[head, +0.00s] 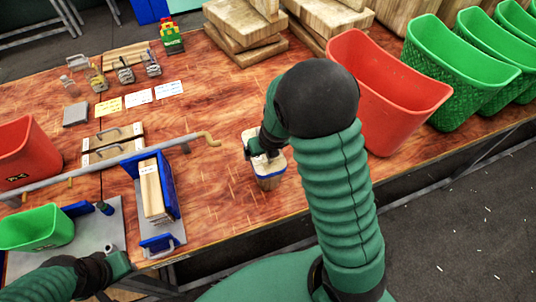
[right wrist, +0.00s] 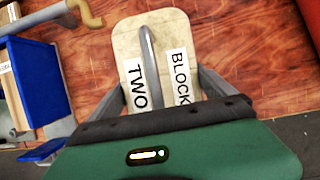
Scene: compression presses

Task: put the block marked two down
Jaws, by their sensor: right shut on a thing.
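The block marked two (right wrist: 150,60) is a pale wooden block with a metal handle on top and labels reading "TWO" and "BLOCK" in the right wrist view.
The wooden table (head: 225,110) is clear around the block. Left of it stand a blue press frame (head: 172,185) with boards and a long bar with a curved tan handle (head: 208,138). A red bin (head: 385,95) stands to the right; wooden slabs (head: 240,25) lie behind.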

